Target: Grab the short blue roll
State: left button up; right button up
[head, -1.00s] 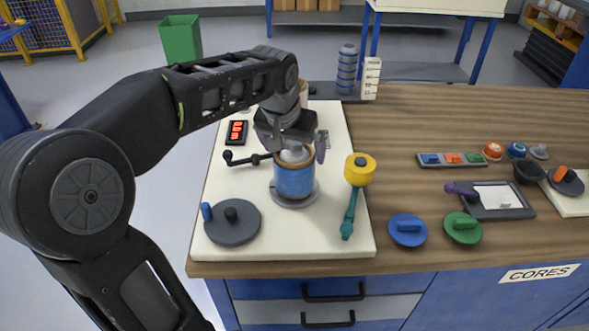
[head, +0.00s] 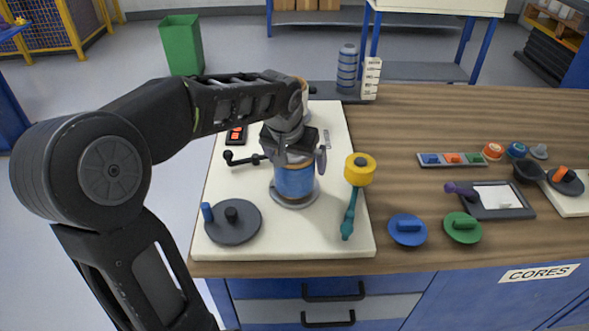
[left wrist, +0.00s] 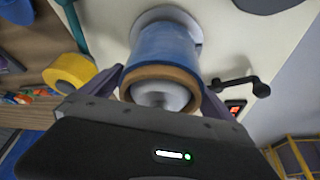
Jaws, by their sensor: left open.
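The short blue roll (head: 294,183) stands upright on a round grey base on the white board, with a brown core rim at its top. It also shows in the left wrist view (left wrist: 165,58), where a pale spindle top sits inside the core. My left gripper (head: 295,160) is right above the roll. Its open fingers (left wrist: 163,85) lie on either side of the roll's upper end. Whether they touch it I cannot tell. The gripper hides part of the roll's top in the head view. My right gripper is not in view.
A black crank (head: 240,158) stands left of the roll. A yellow roll with a teal handle (head: 359,170) is close on the right. A grey disc (head: 232,222) with a blue peg lies front left. Blue (head: 408,230) and green (head: 463,228) knobbed discs lie on the wooden table.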

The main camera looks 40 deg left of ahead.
pick_arm(q)
jog(key=shift+c, duration=0.4)
jog(key=c, duration=1.5)
jog(key=shift+r, duration=0.15)
notch_tip(320, 180, up, 18)
jog(key=shift+f+p, duration=0.1)
jog(key=shift+p, duration=0.75)
